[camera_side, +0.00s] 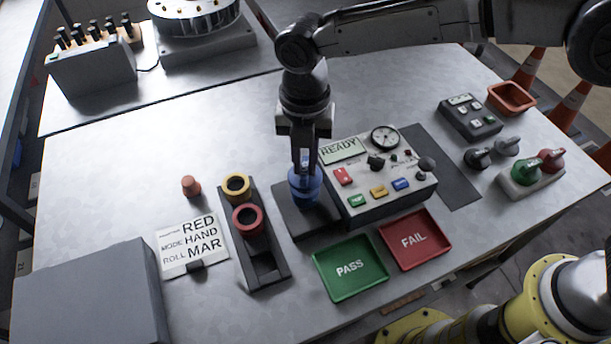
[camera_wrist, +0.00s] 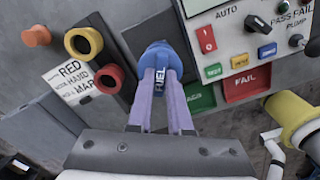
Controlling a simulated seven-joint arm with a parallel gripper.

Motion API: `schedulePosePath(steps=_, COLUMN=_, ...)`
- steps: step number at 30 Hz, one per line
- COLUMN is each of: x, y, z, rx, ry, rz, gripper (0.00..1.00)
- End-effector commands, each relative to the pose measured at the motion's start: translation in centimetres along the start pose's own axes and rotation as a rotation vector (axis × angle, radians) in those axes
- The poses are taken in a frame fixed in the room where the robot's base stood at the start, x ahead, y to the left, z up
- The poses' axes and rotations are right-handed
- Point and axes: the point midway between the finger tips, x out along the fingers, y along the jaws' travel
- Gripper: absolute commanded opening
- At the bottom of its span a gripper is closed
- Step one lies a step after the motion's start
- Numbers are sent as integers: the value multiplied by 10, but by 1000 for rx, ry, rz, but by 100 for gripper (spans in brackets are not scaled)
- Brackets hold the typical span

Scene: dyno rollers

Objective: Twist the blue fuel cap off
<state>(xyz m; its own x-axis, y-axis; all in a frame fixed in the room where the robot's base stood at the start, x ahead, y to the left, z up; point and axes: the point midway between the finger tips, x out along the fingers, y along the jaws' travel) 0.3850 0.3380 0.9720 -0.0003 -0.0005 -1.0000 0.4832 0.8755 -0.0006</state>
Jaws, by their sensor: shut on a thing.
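The blue fuel cap (camera_side: 305,186) sits over a dark square base (camera_side: 310,220) in the middle of the table. It shows from above in the wrist view (camera_wrist: 160,60), with "FUEL" lettered on it. My gripper (camera_side: 305,165) points down at the cap from above. In the wrist view its two fingers (camera_wrist: 160,88) are shut on the cap, one on each side. What lies under the cap is hidden, so I cannot tell whether it is seated or loose.
A control panel (camera_side: 385,190) with buttons stands close right of the cap. A rack (camera_side: 265,268) with yellow and red rings is close left. Green PASS (camera_side: 350,290) and red FAIL (camera_side: 440,235) trays lie in front. A grey box (camera_side: 90,295) fills the front left.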

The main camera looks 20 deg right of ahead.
Motion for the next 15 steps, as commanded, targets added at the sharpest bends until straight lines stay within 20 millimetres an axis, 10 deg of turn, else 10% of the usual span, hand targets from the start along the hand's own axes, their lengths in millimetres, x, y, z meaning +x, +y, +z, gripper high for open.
schedulePosePath(steps=15, x=-15, y=1, z=0, rx=0, ry=-1, rz=3, gripper=0)
